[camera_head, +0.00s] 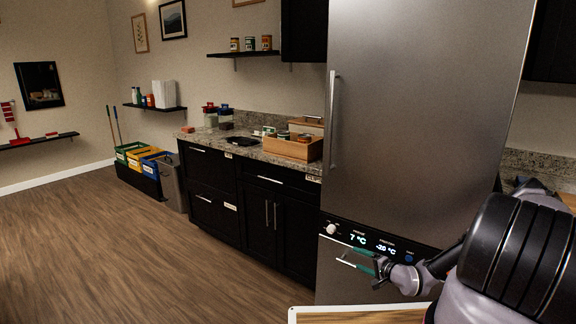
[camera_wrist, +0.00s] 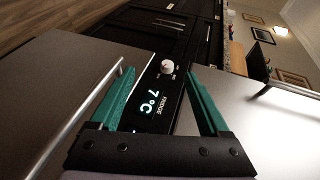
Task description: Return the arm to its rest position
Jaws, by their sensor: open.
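My gripper (camera_head: 352,257) is at the lower right in the head view, in front of the fridge's display strip, with my arm reaching in from the right edge. In the wrist view its two green fingers (camera_wrist: 160,73) are spread apart with nothing between them. The fridge's white knob (camera_wrist: 167,66) and the lit "7 °C" display (camera_wrist: 150,103) show beyond the gap. A silver lower handle bar (camera_wrist: 82,120) runs beside the left finger; I cannot tell whether they touch.
The tall steel fridge (camera_head: 425,110) has a vertical upper handle (camera_head: 333,120). Left of it is a granite counter (camera_head: 222,146) with a wooden box (camera_head: 293,149) and jars. Bins (camera_head: 172,182) stand further left. The wooden floor (camera_head: 110,260) is clear. A light-edged board (camera_head: 360,314) lies below my gripper.

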